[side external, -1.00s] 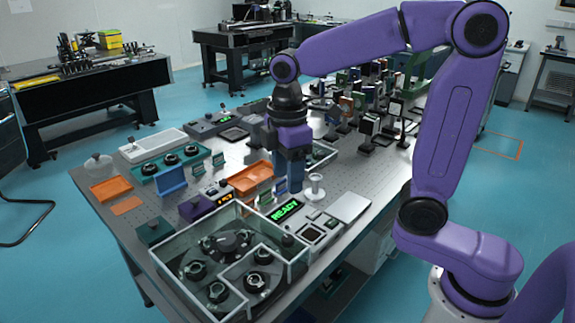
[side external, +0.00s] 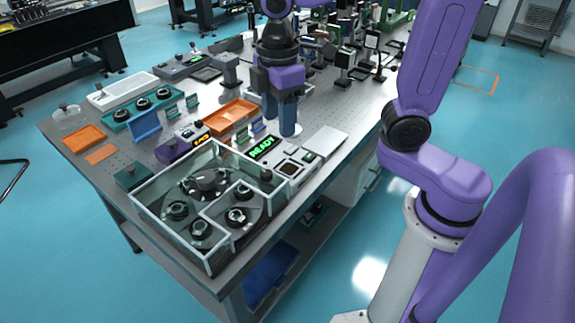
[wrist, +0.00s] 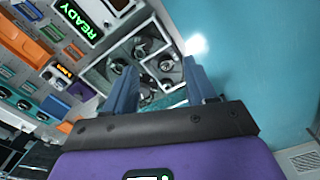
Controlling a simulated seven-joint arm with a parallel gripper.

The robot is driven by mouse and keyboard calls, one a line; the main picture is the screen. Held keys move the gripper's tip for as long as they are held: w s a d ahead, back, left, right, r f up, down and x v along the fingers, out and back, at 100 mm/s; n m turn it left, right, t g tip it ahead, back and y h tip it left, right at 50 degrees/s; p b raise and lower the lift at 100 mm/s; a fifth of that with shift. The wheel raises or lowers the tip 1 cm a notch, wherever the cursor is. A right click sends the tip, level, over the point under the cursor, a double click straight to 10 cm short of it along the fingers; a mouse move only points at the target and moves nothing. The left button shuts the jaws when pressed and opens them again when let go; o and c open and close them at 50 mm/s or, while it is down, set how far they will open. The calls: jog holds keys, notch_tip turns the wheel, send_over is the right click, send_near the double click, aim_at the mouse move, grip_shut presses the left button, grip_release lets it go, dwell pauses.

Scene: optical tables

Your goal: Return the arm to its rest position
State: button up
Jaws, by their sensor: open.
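My gripper (side external: 279,115) hangs above the optical table (side external: 105,175), fingers pointing down, over the area behind the green READY display (side external: 262,147). Its two blue fingers also show in the wrist view (wrist: 163,85), apart with nothing between them. The gripper is open and empty. The fingers partly cover what stands behind them. In the wrist view the READY display (wrist: 85,18) is at the upper left.
A clear-walled enclosure (side external: 150,212) with several dark round mounts stands at the table's front. An orange tray (side external: 232,115), a blue upright plate (side external: 146,125) and a purple box (side external: 172,151) stand to the left. Many optics stand at the back.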

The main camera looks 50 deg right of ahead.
jog(key=s+d+f, duration=0.2)
jog(key=s, duration=0.6)
jog(key=s+d+f, duration=0.3)
jog(key=s, duration=0.5)
jog(key=shift+s+f+m, duration=0.25)
jog(key=shift+f+m, duration=0.05)
jog(key=shift+m, duration=0.1)
